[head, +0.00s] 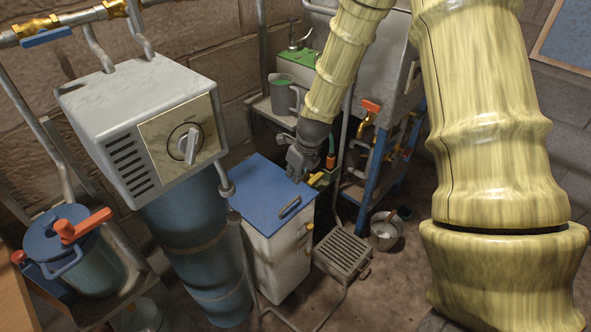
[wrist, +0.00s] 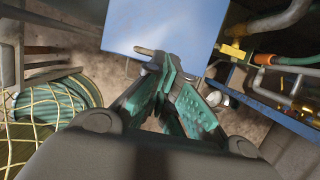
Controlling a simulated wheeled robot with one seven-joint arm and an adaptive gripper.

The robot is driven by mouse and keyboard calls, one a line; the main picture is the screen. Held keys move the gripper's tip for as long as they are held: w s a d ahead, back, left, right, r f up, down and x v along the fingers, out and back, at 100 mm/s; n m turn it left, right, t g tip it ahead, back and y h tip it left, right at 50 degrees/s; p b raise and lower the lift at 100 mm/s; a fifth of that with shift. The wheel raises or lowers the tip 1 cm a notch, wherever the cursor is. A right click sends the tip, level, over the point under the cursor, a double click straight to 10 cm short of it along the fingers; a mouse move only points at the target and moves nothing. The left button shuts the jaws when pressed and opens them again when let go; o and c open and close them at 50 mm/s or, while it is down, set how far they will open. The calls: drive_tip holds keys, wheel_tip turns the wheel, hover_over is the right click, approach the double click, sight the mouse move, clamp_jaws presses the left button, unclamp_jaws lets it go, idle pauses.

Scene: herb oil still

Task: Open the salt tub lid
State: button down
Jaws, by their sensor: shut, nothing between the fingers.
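The salt tub (head: 275,255) is a pale upright box in the middle of the head view. Its flat blue lid (head: 262,190) lies shut on top, with a bar handle (head: 289,207) near its front right edge. In the wrist view the blue lid (wrist: 165,22) fills the top middle, and a handle bar (wrist: 143,51) shows at its lower edge. My gripper (head: 296,178) is over the lid's right side, behind the handle. In the wrist view my gripper's green-padded fingers (wrist: 168,72) are shut and empty close to the handle; I cannot tell whether they touch it.
A blue cylinder with a grey control box (head: 150,125) stands left of the tub. A low grated stand (head: 343,253) and a metal pail (head: 385,230) are to the right. Pipes with a yellow fitting (wrist: 233,52) run close on the right. A coiled green hose (wrist: 60,98) lies left.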

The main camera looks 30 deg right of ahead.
drive_tip(key=shift+x, duration=2.65)
drive_tip(key=shift+d, duration=0.1)
drive_tip(key=shift+r+p, duration=0.15)
drive_tip(key=shift+p, duration=0.2)
